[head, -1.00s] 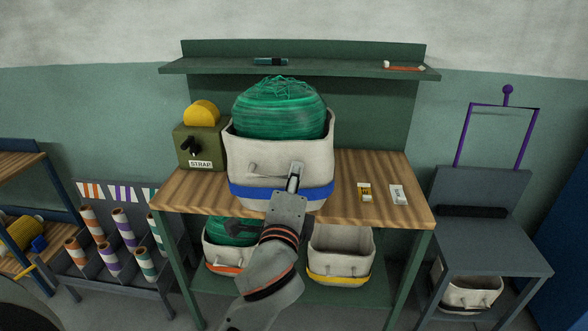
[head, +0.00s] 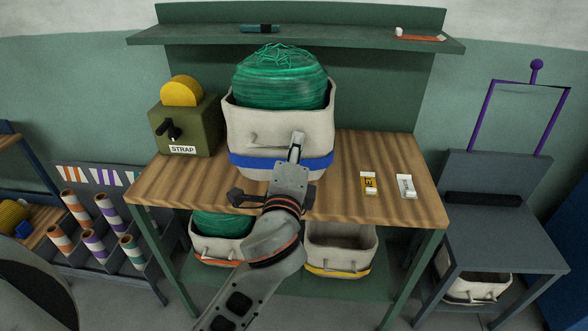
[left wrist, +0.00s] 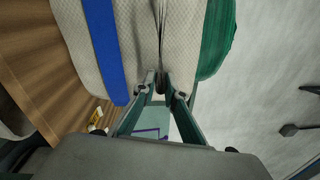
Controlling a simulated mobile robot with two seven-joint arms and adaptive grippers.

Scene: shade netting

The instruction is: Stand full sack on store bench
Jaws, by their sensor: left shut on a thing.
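The full sack is a whitish fabric sack (head: 280,132) with a blue band, heaped with green netting (head: 280,80). It is upright over the wooden top of the store bench (head: 350,190), left of its middle. I cannot tell whether its base touches the wood. My left gripper (head: 297,146) is at the sack's front, shut on its front handle. In the left wrist view the fingers (left wrist: 160,84) close at the handle strap, with the sack's fabric (left wrist: 135,40) right ahead. My right gripper is not in view.
A green STRAP box (head: 184,128) stands on the bench left of the sack. Two small labelled items, one yellow (head: 369,183) and one white (head: 407,186), lie to the right. Lower sacks sit below, one with a yellow band (head: 340,262). A shelf (head: 340,35) runs behind.

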